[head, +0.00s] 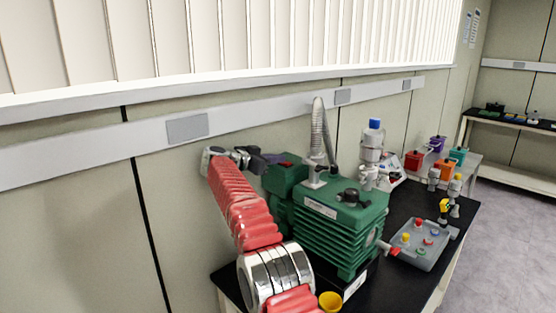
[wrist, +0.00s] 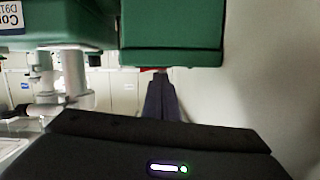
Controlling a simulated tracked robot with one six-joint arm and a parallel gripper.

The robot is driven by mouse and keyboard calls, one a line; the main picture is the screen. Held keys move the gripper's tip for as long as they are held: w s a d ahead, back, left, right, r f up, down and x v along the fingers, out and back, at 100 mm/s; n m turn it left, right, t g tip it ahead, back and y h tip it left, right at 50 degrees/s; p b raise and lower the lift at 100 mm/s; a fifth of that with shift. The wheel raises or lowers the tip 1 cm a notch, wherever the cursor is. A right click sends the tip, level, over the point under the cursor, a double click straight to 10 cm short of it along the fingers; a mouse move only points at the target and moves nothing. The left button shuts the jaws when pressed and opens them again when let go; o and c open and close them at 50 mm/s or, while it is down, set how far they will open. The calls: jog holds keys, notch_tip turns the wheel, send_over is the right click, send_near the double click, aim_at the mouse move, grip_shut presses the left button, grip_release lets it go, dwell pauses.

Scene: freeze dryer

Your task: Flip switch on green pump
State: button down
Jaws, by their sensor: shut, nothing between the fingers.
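The green pump (head: 335,215) stands on a black bench top, with its smaller green motor housing (head: 284,180) at the back left. A small red patch (head: 286,164), perhaps the switch, shows on top of that housing. My gripper (head: 274,160) is at the housing's far left top, its dark fingers close to the red patch; contact cannot be told. In the wrist view the gripper (wrist: 160,92) is shut and empty, its fingertips by the green housing (wrist: 171,35). A sliver of red (wrist: 150,69) shows at the tips, mostly hidden.
A grey corrugated hose (head: 320,130) rises from the pump. A grey tray (head: 420,243) with small coloured parts lies to the right. A yellow cup (head: 330,301) is at the front. The wall is close behind my arm.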

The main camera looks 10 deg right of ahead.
jog(key=shift+a+f, duration=0.1)
jog(key=shift+f, duration=0.15)
jog(key=v, duration=1.3)
jog(key=shift+s+a+r, duration=0.15)
jog(key=shift+a+r, duration=0.1)
jog(key=shift+r, duration=0.05)
